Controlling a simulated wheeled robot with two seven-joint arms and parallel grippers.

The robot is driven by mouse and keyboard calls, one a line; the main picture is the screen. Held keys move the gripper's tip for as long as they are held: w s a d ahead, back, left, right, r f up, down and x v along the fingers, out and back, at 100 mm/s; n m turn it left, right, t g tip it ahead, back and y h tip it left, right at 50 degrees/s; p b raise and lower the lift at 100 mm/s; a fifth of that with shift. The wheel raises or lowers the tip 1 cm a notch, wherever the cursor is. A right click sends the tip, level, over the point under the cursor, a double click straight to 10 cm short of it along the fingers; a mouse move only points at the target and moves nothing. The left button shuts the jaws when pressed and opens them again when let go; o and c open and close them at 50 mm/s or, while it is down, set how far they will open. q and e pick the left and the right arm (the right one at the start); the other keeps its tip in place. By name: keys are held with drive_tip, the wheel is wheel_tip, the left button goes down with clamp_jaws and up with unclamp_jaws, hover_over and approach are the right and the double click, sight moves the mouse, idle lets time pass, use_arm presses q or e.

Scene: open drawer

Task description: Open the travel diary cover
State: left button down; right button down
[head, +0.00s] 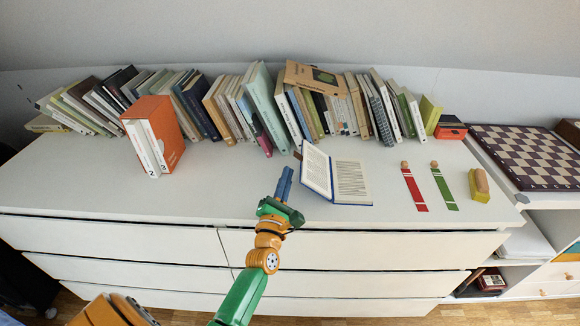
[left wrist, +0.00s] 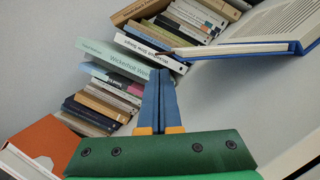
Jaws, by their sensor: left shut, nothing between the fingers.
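The travel diary (head: 347,181) lies on the white dresser top, right of my left gripper, with printed pages showing. Its blue-edged cover (head: 317,171) on the left is raised at a slant, and the right half lies flat. In the left wrist view the diary (left wrist: 255,30) fills the upper right, its blue cover edge toward my fingers. My left gripper (head: 284,180) is shut and empty, its blue fingers just left of the raised cover, apart from it as far as I can tell. It also shows in the left wrist view (left wrist: 159,90). My right gripper is not in view.
A row of leaning books (head: 262,105) lines the back. An orange slipcase (head: 160,135) stands at left. Right of the diary lie red (head: 414,190) and green (head: 444,189) strips and a yellow block (head: 479,188). A chessboard (head: 530,155) is far right. The dresser's front left is clear.

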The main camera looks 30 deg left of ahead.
sight(313, 166)
use_arm(q)
drive_tip(key=x, duration=0.3)
drive_tip(key=shift+f+b, duration=0.25)
drive_tip(key=shift+b, duration=0.1)
drive_tip(key=shift+w+a+r, duration=0.2)
drive_tip(key=shift+w, duration=0.25)
drive_tip(key=r+m+p, duration=0.1)
drive_tip(key=d+r+m+p, duration=0.1)
drive_tip(key=p, duration=0.1)
drive_tip(key=w+d+r+m+h+p, duration=0.1)
drive_tip(key=m, duration=0.1)
drive_tip(key=shift+r, duration=0.15)
